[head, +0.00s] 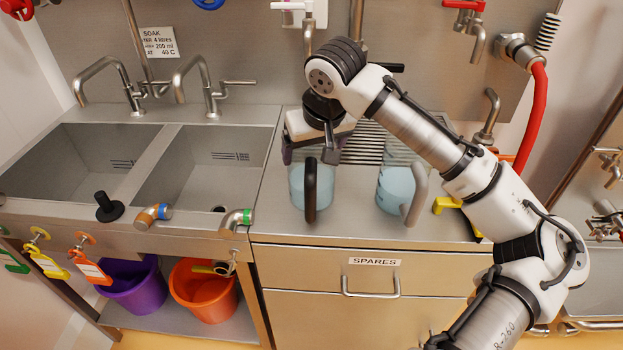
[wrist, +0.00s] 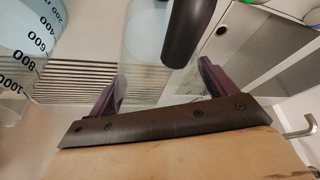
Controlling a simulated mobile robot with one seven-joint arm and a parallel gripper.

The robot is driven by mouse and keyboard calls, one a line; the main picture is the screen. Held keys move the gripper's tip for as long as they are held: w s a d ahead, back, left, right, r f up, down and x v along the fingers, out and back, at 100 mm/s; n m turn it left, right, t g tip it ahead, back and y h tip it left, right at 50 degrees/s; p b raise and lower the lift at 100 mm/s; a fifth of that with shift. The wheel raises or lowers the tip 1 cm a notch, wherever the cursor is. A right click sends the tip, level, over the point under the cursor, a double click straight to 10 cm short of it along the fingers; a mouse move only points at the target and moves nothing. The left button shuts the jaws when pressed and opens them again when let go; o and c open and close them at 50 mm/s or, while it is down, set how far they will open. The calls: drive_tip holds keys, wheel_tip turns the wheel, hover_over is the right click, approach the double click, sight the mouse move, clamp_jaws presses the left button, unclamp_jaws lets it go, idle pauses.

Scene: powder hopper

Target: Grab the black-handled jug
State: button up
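The black-handled jug (head: 296,181) stands upright on the steel counter (head: 350,228) in the head view. It is clear, with pale blue contents, and its black handle (head: 310,192) faces the front. My gripper (head: 312,150) is above and behind the handle, with its body hiding part of the jug's top. The black handle (wrist: 190,32) shows beyond the gap, nearer the right finger. I cannot tell whether a finger touches it.
A similar jug with a grey handle (head: 416,192) stands to the right, below my arm. A ridged drainer (head: 362,145) lies behind the jugs. Two sink basins (head: 205,160) are at the left. A yellow object (head: 446,204) lies at the right of the counter.

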drive_tip(key=c, duration=1)
drive_tip(key=shift+o, duration=0.2)
drive_tip(key=shift+r, duration=0.2)
